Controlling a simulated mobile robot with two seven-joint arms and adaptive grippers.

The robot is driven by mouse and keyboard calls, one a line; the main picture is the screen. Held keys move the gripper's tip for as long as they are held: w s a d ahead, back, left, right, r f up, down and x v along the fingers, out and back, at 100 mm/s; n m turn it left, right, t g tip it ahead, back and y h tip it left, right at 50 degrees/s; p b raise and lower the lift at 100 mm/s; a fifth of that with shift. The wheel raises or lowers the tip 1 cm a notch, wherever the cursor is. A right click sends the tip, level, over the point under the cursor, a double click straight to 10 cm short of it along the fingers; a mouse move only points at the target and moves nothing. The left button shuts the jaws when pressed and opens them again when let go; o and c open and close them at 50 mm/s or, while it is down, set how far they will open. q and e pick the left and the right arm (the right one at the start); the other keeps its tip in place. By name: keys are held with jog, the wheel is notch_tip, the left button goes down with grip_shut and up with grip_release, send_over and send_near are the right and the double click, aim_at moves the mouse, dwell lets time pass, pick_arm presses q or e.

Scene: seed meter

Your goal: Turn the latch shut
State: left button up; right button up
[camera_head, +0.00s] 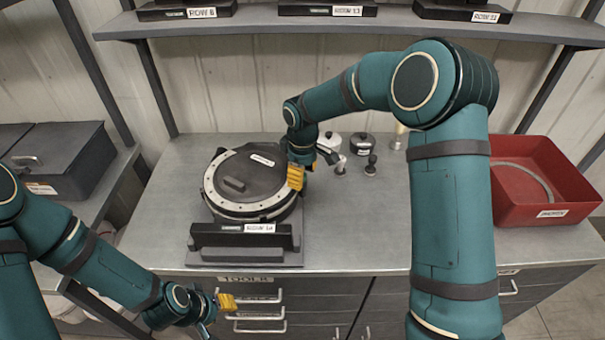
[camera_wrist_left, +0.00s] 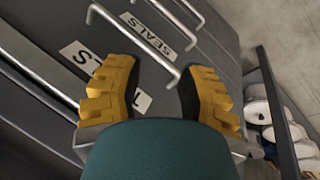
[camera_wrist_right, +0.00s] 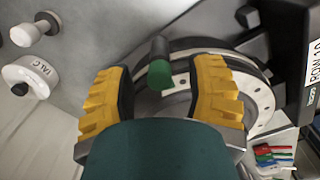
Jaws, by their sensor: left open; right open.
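The seed meter (camera_head: 232,186) is a dark round housing with a pale rim, lying on the bench behind a labelled black bar. My right gripper (camera_head: 298,172) is at its right edge. In the right wrist view, a dark peg with a green end (camera_wrist_right: 160,72), apparently the latch handle, stands between the open fingers (camera_wrist_right: 164,88); I cannot tell whether either finger touches it. The peg is hidden behind the gripper in the head view. My left gripper (camera_head: 222,302) is open and empty, low in front of the drawers; it also shows in the left wrist view (camera_wrist_left: 160,95).
Small canisters (camera_head: 351,143) and knobbed pieces (camera_head: 370,168) stand right of the meter. A red bin (camera_head: 540,215) is at the bench's right end. A shelf (camera_head: 330,22) hangs above. Drawer handles (camera_head: 255,314) stick out below the bench. The bench middle is clear.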

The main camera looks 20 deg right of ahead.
notch_tip(320, 180, up, 12)
dwell(0.5)
dwell(0.4)
